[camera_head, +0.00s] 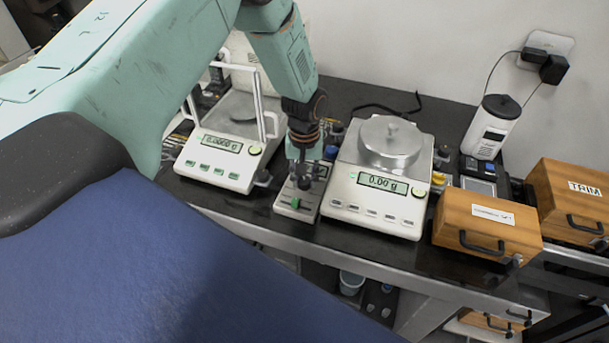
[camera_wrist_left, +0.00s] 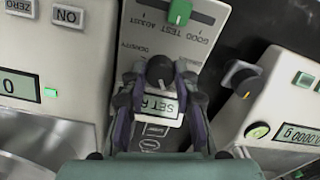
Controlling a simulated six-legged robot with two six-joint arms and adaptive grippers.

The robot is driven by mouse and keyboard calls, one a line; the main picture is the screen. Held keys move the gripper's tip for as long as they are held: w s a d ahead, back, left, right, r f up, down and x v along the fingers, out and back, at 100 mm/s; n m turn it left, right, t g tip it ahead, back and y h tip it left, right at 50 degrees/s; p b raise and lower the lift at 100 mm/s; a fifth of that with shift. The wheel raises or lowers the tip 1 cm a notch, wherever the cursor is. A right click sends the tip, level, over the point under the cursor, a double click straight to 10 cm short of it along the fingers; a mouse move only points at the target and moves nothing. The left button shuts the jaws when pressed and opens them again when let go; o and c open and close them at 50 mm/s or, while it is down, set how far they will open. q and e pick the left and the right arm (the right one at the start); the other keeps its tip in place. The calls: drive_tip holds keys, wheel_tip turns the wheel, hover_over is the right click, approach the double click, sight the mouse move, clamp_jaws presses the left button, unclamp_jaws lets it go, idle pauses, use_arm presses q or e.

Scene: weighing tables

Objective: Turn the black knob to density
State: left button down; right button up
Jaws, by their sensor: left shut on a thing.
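The black knob (camera_wrist_left: 160,70) is round and sits on the narrow grey control box (camera_head: 297,207) between the two balances. In the wrist view a "DENSITY" label is printed just left of the knob. A small display (camera_wrist_left: 158,105) reading "SET" plus a partly covered letter lies below it. My left gripper (camera_head: 304,180) points down at the box; in the wrist view its fingers (camera_wrist_left: 158,82) stand on both sides of the knob, shut on it. I cannot tell which mark the knob points to. My right gripper is not in view.
A balance with a shield frame (camera_head: 218,160) stands close on the left. A balance with a round pan (camera_head: 372,205) stands close on the right. A green slider (camera_head: 295,202) sits on the box near the front. Wooden boxes (camera_head: 487,225) stand further right.

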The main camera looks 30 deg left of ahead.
use_arm(q)
drive_tip(key=m, duration=0.6)
drive_tip(key=m+b, duration=0.1)
drive_tip(key=m, duration=0.6)
drive_tip(key=shift+m+b, duration=0.3)
drive_tip(key=shift+m, duration=0.1)
drive_tip(key=m+b, duration=0.1)
drive_tip(key=m, duration=0.5)
drive_tip(key=shift+f, duration=0.1)
drive_tip(key=m, duration=0.3)
drive_tip(key=shift+m+b, duration=0.3)
drive_tip(key=shift+b, duration=0.05)
drive_tip(key=shift+s+m, duration=0.1)
drive_tip(key=shift+m, duration=1.5)
drive_tip(key=c, duration=1)
unclamp_jaws()
